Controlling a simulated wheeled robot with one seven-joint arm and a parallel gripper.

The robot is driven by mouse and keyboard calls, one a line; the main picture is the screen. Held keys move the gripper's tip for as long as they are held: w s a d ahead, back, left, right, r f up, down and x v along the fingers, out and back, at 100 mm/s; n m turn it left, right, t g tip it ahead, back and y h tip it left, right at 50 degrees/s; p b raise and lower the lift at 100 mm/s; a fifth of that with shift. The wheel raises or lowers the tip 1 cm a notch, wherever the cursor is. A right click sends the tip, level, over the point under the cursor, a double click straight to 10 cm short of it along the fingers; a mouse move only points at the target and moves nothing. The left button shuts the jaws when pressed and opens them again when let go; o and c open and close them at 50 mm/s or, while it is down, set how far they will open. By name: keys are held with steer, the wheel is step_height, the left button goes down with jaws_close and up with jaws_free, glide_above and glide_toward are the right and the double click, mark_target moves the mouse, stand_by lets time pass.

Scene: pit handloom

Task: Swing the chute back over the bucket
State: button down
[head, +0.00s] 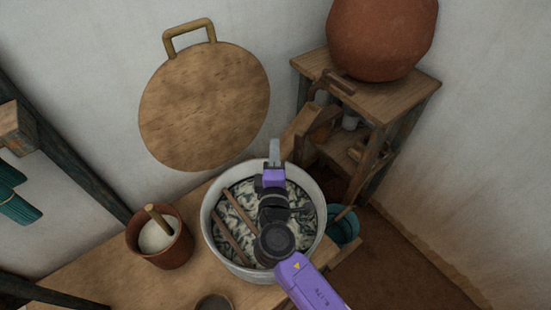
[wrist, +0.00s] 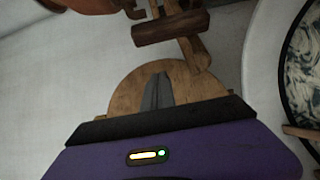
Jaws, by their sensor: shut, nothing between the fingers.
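The wooden chute (head: 303,126) slopes from the shelf stand toward the back right rim of the metal pot. In the wrist view a wooden piece that looks like the chute (wrist: 192,48) shows beyond the fingertips, with a short dark bar (wrist: 170,27) across it. A teal bucket (head: 343,228) stands low at the right of the metal pot, partly hidden by it. My gripper (head: 274,152) is shut and empty above the pot's back rim, just left of the chute. Its fingers also show in the wrist view (wrist: 157,93). I cannot tell how near they are to the chute.
The metal pot (head: 210,235) holds patterned dark and pale contents and wooden sticks. A terracotta pot (head: 170,245) with pale contents stands left. A large clay jar (head: 382,38) sits on the shelf stand (head: 415,90). A round wooden board (head: 205,105) leans on the wall. Floor is clear at right.

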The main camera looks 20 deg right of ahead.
mark_target(289, 156)
steer(key=x, duration=0.3)
steer(key=shift+d+p, duration=0.4)
steer(key=shift+s+d+p, duration=0.5)
steer(key=shift+s+d, duration=0.6)
steer(key=shift+d, duration=0.15)
